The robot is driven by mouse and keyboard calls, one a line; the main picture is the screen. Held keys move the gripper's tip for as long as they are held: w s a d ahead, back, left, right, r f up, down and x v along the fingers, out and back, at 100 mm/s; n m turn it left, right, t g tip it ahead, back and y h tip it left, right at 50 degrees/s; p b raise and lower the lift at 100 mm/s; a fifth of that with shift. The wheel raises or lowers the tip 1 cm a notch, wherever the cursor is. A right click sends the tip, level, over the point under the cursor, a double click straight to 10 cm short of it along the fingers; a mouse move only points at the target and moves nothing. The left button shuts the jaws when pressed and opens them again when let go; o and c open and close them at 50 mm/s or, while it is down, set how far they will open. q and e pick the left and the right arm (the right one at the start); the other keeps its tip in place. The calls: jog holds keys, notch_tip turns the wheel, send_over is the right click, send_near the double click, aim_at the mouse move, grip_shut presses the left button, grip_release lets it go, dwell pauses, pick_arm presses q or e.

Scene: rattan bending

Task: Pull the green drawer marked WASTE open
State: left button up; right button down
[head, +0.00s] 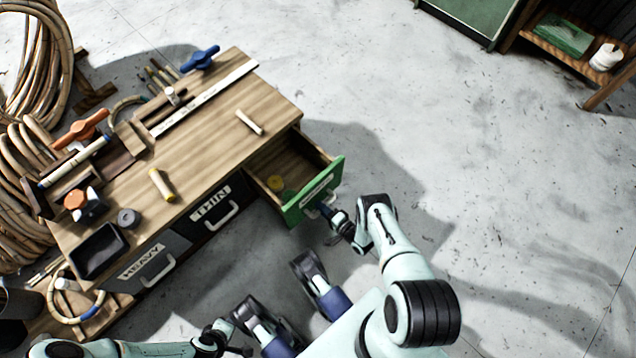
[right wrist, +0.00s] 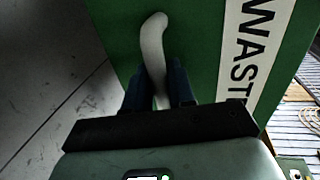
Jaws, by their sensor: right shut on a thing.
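Part of the handle is hidden between the fingers. My left arm shows low in the head view; I cannot make out its fingers clearly near the lower edge (head: 245,350).
The workbench (head: 215,140) carries short rods, clamps and a dark tray (head: 98,250). Drawers marked THIN (head: 212,207) and HEAVY (head: 145,262) are shut. Rattan coils (head: 25,180) lie at the left. The floor right of the drawer is clear.

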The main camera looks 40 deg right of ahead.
pick_arm(q)
jog(key=shift+s, duration=0.2)
pick_arm(e)
jog(key=shift+s+d, duration=0.1)
jog(key=shift+s, duration=0.45)
jog(key=c, duration=1.1)
grip_release()
pick_arm(q)
jog(key=shift+t, duration=0.4)
jog(key=shift+w+d+r+p, duration=0.3)
jog(key=shift+r+p, duration=0.2)
jog(key=shift+r, duration=0.3)
jog(key=shift+w+d+r+p, duration=0.2)
jog(key=shift+w+r+p, duration=0.25)
jog(key=shift+r, duration=0.3)
jog(key=shift+w+d+r+p, duration=0.3)
jog(key=shift+r+p, duration=0.2)
jog(key=shift+r, duration=0.3)
pick_arm(e)
jog(key=v, duration=1.3)
jog(key=shift+s, duration=0.15)
jog(key=shift+d, duration=0.1)
